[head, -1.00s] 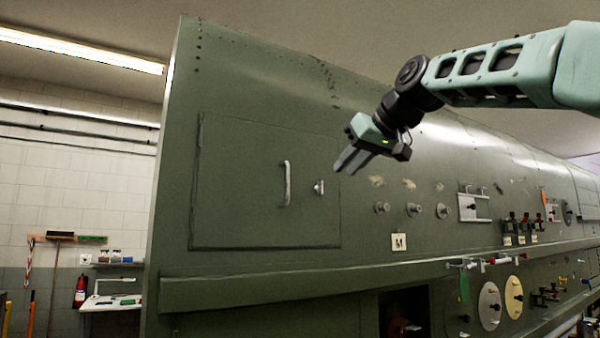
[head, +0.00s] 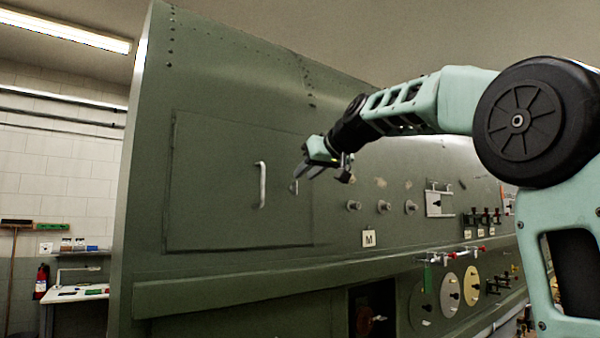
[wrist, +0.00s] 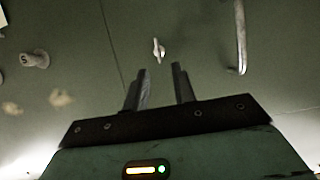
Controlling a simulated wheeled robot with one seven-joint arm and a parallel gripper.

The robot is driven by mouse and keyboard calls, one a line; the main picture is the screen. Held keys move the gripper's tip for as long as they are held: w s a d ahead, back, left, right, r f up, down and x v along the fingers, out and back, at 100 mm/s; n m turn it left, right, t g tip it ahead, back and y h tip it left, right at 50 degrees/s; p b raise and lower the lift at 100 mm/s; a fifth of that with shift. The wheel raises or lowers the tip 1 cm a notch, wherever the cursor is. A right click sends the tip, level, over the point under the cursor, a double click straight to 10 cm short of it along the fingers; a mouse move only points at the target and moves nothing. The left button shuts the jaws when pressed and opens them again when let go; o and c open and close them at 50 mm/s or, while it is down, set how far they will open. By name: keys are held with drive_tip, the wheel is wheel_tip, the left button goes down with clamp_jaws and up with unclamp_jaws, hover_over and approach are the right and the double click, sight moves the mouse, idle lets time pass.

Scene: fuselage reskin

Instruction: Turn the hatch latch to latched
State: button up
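The hatch (head: 220,185) is a green rectangular panel with a pale vertical handle (head: 262,185), lying closed against the fuselage side. The small silver latch (head: 294,187) sits right of the handle, partly covered by my gripper in the head view. In the wrist view the latch (wrist: 158,50) is just beyond the fingertips, between their lines, with its lever roughly upright. The handle (wrist: 240,38) is to its right there. My gripper (wrist: 160,68) has its two fingers apart with nothing between them; it also shows in the head view (head: 298,182). The fingers look clear of the latch.
Several round knobs (head: 383,206) stick out right of the hatch, above a placard marked M (head: 369,238). A ledge (head: 250,278) runs below the hatch. A workbench (head: 78,293) stands at left.

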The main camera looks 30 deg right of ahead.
sight(292, 182)
drive_tip(key=shift+p+x, duration=0.45)
drive_tip(key=shift+x, duration=1.45)
clamp_jaws()
